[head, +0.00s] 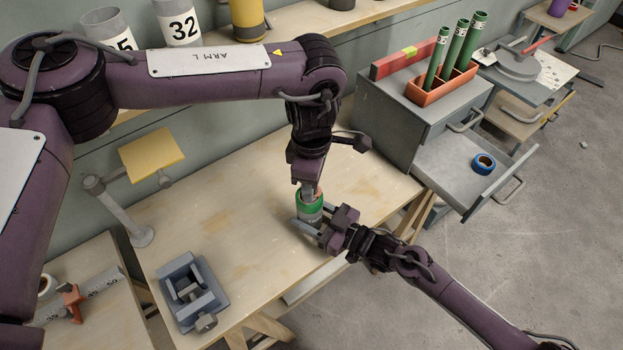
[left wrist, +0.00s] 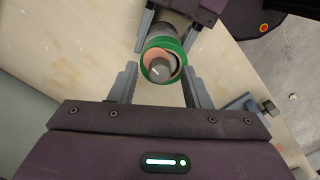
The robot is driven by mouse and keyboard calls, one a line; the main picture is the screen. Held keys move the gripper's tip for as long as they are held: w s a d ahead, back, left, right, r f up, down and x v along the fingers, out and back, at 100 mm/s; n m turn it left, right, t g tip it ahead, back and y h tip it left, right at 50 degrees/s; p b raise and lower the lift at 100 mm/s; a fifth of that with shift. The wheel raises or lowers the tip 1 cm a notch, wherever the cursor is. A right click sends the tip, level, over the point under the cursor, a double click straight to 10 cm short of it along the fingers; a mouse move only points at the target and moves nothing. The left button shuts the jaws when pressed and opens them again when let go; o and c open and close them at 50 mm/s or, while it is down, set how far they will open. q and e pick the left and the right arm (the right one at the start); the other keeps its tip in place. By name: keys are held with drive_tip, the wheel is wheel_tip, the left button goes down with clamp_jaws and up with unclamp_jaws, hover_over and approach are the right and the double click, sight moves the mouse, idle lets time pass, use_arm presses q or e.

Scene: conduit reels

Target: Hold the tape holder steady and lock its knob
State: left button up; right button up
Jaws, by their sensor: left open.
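The tape holder (head: 311,213) is a short upright cylinder, green at the top and grey below, on the wooden workbench. In the left wrist view its green rim (left wrist: 150,56) surrounds a grey knob (left wrist: 160,70) with a white mark and an orange-pink part. My left gripper (head: 309,192) points down at it from above. Its two fingers (left wrist: 160,88) are open, one on each side of the knob end, with gaps. My right gripper (head: 313,224) comes from the right, its fingers on both sides of the holder's lower body, seemingly gripping it. The bench contact is hidden.
A grey vise (head: 190,292) stands front left on the bench (head: 240,225). A yellow plate on a stand (head: 151,152) is behind it. At right, an open drawer holds blue tape (head: 483,163), beside a cabinet with green tubes (head: 460,50). The bench's middle is clear.

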use_arm(q)
wheel_tip(320, 180, up, 12)
idle(0.4)
drive_tip(key=shift+f, duration=0.1)
use_arm(e)
drive_tip(key=o, duration=1.2)
